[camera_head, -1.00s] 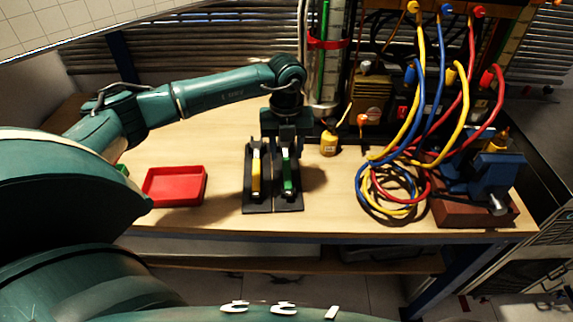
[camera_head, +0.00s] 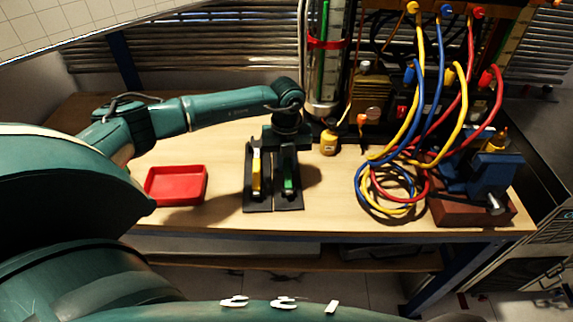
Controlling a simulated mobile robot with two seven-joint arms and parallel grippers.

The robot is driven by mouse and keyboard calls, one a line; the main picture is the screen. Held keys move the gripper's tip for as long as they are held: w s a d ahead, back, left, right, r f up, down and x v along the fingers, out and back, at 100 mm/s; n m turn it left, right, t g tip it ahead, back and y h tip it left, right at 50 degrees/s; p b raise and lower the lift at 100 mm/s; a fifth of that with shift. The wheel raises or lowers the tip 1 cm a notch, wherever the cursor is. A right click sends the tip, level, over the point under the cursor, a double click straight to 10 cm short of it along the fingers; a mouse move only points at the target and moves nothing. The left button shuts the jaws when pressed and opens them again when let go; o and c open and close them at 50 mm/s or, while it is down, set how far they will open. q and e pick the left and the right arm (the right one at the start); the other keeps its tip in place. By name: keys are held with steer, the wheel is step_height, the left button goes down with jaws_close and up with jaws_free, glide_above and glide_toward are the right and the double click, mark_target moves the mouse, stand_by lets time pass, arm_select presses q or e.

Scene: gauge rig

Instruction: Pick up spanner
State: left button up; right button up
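Two slim tools, one with a yellow handle (camera_head: 256,172) and one with a green handle (camera_head: 288,184), lie side by side on a black two-part holder (camera_head: 259,206) on the table. I cannot tell whether either one is the spanner. My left gripper (camera_head: 280,150) points down over the far end of the holder, close above the tools. Its fingers are dark and hard to separate from the tools and holder, so its opening and any contact are unclear. My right gripper is not in view.
A red tray (camera_head: 176,184) sits left of the holder. A small yellow bottle (camera_head: 328,143) stands behind it to the right. Coiled hoses (camera_head: 392,192) and a blue vice (camera_head: 492,176) on a brown block take up the right side. Bare tabletop lies between tray and holder.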

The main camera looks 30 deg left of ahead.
mark_target(287, 166)
arm_select(q)
jaws_close()
steer(key=shift+r, duration=0.15)
step_height(287, 166, up, 10)
steer(key=shift+b, duration=0.45)
steer(key=shift+c, duration=0.3)
jaws_free()
jaws_close()
